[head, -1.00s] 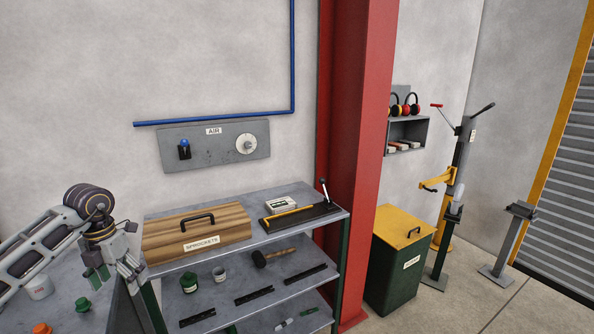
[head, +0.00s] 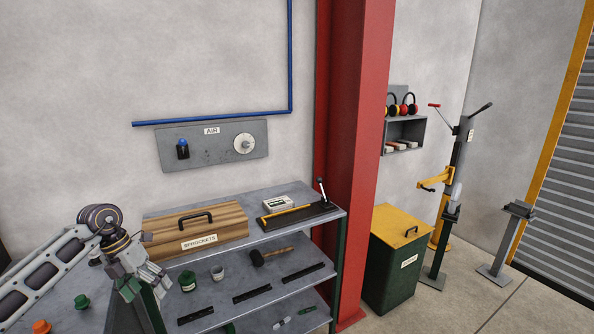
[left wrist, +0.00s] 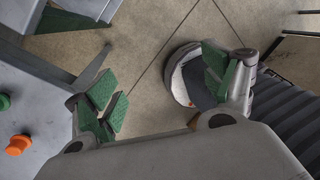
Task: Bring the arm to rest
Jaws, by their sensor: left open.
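My left arm comes in from the left edge in the head view. Its gripper (head: 146,287) points down in front of the left end of the shelf unit, beside the grey table. In the left wrist view the green-padded fingers (left wrist: 160,88) are spread wide apart with nothing between them, and the concrete floor shows below. My right gripper is in neither view.
The grey table (head: 62,282) holds a green-topped item (head: 82,301) and an orange one (head: 42,327). The shelf unit (head: 292,225) carries a wooden sprockets box (head: 195,229). A green bin (head: 394,262) stands right of the red column (head: 350,150).

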